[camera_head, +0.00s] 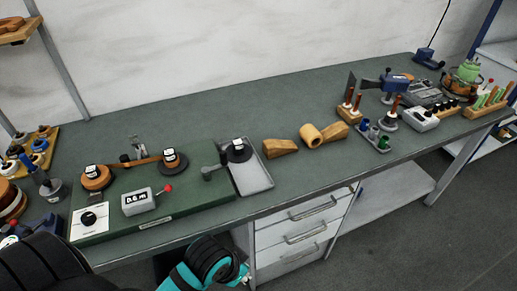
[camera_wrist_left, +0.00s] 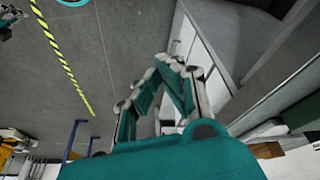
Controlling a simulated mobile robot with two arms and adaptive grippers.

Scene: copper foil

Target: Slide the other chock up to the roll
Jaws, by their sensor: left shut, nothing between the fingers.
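A copper-tan roll (camera_head: 313,138) lies on the green bench top near its front edge. One wooden wedge chock (camera_head: 336,131) sits right against or very close behind the roll's right side. The other wooden chock (camera_head: 280,149) lies to the left of the roll, with a small gap of bench between them. My right gripper is not in view.
A grey tray (camera_head: 262,183) lies left of the left chock, beside a green base (camera_head: 190,219) with spools and a small display. A small rack of coloured pieces (camera_head: 373,140) and tools stand to the right. The bench's front edge lies above my left gripper.

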